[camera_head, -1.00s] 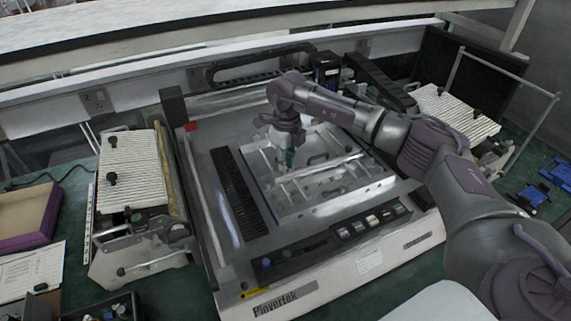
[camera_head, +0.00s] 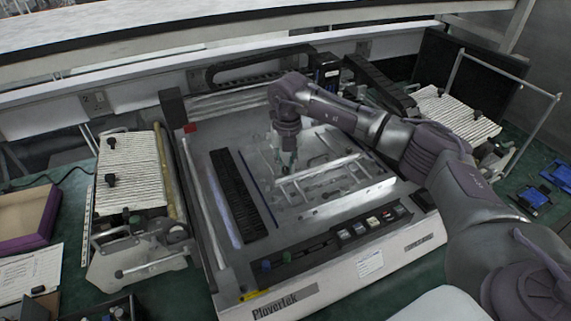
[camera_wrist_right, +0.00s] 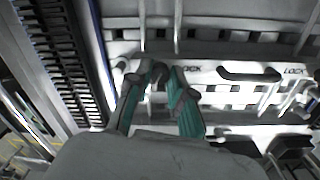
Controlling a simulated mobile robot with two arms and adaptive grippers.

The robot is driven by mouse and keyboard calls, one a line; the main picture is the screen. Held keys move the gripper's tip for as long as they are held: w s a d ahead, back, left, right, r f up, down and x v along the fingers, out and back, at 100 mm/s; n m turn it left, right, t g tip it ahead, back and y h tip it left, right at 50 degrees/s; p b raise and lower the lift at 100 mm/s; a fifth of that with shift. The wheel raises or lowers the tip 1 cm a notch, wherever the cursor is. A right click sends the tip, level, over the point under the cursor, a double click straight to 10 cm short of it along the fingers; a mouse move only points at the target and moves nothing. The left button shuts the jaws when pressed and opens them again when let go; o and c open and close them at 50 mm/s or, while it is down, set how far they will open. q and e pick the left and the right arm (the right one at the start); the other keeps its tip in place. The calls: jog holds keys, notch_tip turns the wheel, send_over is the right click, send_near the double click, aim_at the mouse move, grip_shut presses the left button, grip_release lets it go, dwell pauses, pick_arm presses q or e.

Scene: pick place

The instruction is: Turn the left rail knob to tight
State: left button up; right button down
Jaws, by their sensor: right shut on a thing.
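My right gripper (camera_head: 286,168) points down over the left end of a pale metal rail (camera_head: 312,171) on the machine's bed. In the right wrist view its teal-padded fingers (camera_wrist_right: 165,76) are closed on a small grey knob (camera_wrist_right: 158,73), the left rail knob, mostly hidden between the fingertips. The rail (camera_wrist_right: 215,77) carries a row of dark slots and "LOCK" lettering, one just right of the fingers and one farther right. A dark handle (camera_wrist_right: 248,73) lies between the two letterings. The knob's turn position cannot be read. My left gripper is not in view.
A ribbed dark strip (camera_head: 238,195) lies left of the rail. The front panel (camera_head: 340,238) has several buttons. Ribbed white feeder units stand at left (camera_head: 130,172) and right (camera_head: 458,115). A dark cable chain (camera_head: 262,66) runs behind.

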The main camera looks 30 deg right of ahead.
aim_at(287, 168)
jog(key=shift+m, duration=0.4)
jog(key=c, duration=1)
grip_release()
jog(key=shift+r, duration=0.1)
jog(key=r, duration=1.2)
jog(key=shift+s+d, duration=0.1)
jog(key=shift+d, duration=0.1)
